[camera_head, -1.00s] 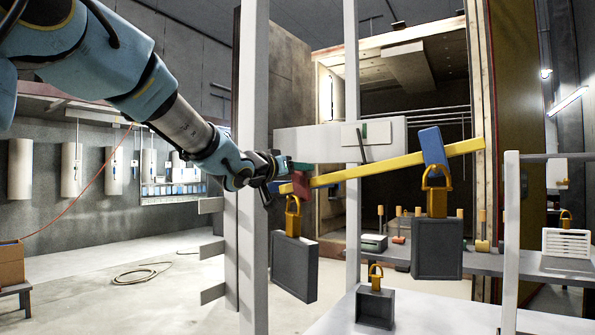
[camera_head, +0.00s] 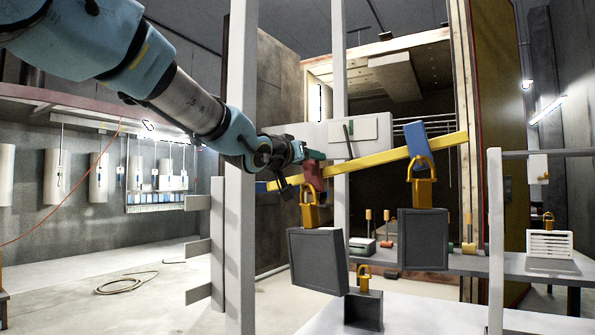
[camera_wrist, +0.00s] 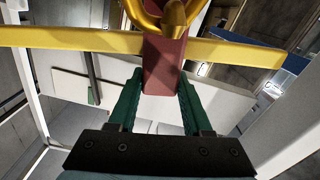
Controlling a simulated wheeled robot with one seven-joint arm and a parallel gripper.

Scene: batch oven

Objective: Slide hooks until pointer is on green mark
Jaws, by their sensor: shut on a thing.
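A yellow beam (camera_head: 368,164) slopes up to the right. A red hook (camera_head: 313,177) sits on its left part, carrying a dark box (camera_head: 318,262) by an orange loop. A blue hook (camera_head: 416,141) near the right end carries another dark box (camera_head: 423,240). My gripper (camera_head: 310,158) is shut on the red hook; the wrist view shows its green fingers (camera_wrist: 157,105) either side of the red hook (camera_wrist: 163,65). The dark pointer (camera_head: 349,143) leans slightly over a pale plate (camera_head: 372,128). The green mark is too small to place exactly against the pointer.
White posts (camera_head: 240,170) stand left of and behind the beam. A small dark weight (camera_head: 364,305) with an orange loop is on the white table (camera_head: 430,312) below. A white frame (camera_head: 495,235) stands at the right. The open oven is behind.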

